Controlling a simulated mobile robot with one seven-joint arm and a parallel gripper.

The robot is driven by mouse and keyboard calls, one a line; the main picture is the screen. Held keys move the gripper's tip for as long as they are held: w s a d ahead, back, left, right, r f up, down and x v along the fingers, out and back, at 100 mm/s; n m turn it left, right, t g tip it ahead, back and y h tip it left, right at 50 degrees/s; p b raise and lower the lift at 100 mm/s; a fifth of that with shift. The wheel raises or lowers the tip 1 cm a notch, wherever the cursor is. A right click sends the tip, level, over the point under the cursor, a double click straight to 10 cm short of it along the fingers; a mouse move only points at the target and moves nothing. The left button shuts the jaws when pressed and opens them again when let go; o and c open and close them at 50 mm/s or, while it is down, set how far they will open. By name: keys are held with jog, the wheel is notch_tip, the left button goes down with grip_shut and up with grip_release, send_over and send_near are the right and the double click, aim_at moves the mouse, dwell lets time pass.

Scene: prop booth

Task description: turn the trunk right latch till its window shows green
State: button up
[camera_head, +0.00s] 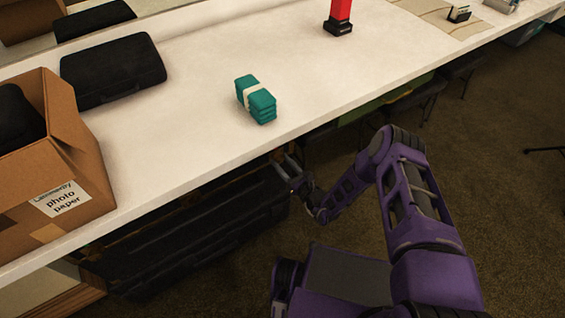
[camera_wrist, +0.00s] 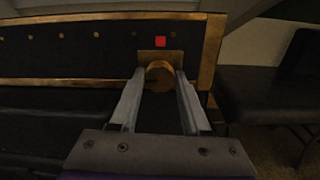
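The trunk (camera_head: 205,240) is a dark case under the table. In the wrist view its black face has brass edging (camera_wrist: 213,45) and a row of rivets. The right latch is a round brass knob (camera_wrist: 160,76) near the trunk's right corner, on a small brass plate. Its window (camera_wrist: 160,42) just above shows red. My gripper (camera_wrist: 160,72) is in front of the latch, fingers apart, with the knob between or just beyond the tips. I cannot tell whether the fingers touch it. In the head view my gripper (camera_head: 284,168) is just beyond the table's front edge; the latch is hidden there.
The white table (camera_head: 200,150) overhangs the trunk. On it are a cardboard box (camera_head: 85,150), a black case (camera_head: 112,70), a teal banded stack (camera_head: 256,99) and a red object (camera_head: 340,14). A dark chair (camera_wrist: 265,95) stands right of the trunk.

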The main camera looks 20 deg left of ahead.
grip_shut()
jog(key=n, duration=0.5)
jog(key=shift+r+n, duration=0.1)
jog(key=shift+n, duration=0.2)
jog(key=n+p, duration=0.2)
jog(key=n, duration=0.3)
jog(key=shift+h, duration=0.3)
jog(key=n+p, duration=0.1)
jog(key=n, duration=0.3)
jog(key=shift+n, duration=0.4)
